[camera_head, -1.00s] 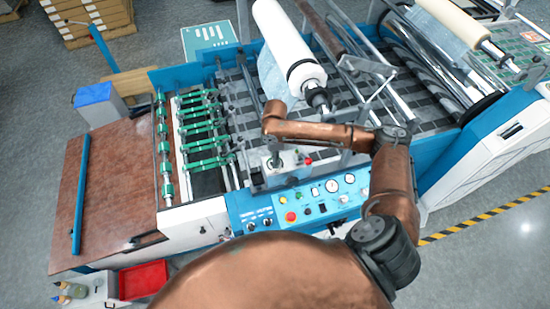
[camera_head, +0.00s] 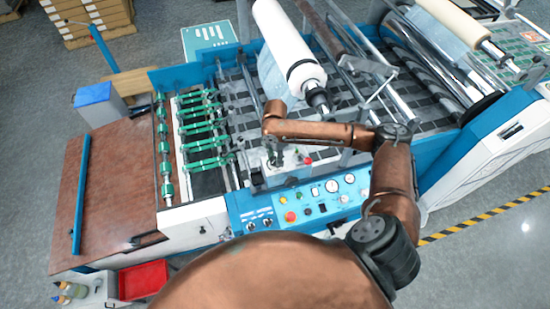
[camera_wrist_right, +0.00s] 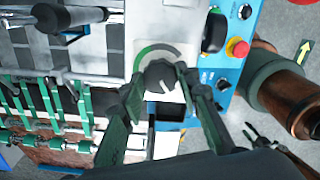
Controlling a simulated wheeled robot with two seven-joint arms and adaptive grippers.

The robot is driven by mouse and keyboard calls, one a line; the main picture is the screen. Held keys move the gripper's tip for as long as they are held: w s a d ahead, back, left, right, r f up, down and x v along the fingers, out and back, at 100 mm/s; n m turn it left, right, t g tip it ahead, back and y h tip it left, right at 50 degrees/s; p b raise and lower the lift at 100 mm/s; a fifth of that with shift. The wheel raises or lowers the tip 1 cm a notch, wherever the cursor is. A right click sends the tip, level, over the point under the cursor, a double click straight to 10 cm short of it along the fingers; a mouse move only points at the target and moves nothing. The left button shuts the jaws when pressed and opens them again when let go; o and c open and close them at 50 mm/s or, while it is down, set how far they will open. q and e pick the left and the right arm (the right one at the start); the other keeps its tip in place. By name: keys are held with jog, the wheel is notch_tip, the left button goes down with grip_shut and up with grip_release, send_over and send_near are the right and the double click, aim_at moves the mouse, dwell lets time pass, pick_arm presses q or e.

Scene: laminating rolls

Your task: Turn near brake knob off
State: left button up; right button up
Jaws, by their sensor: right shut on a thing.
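The near brake knob (camera_wrist_right: 160,76) is a dark round knob on a pale plate, with a green arc marked beside it in the right wrist view. My right gripper (camera_wrist_right: 170,92) has its two fingers closed around the knob's sides. In the head view my right gripper (camera_head: 274,157) points down at the pale knob box above the blue control panel, and the knob itself is mostly hidden there.
The blue control panel (camera_head: 261,213) carries a red button (camera_head: 291,217), dials and small knobs. A white film roll (camera_head: 290,45) hangs behind the gripper. Green-wheeled rollers (camera_head: 204,143) lie to the left. A red tray (camera_head: 143,280) sits at the lower left.

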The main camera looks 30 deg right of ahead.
dwell(0.3)
jog(key=o, duration=1.2)
jog(key=shift+c, duration=0.2)
jog(key=shift+r, duration=0.1)
notch_tip(320, 180, up, 12)
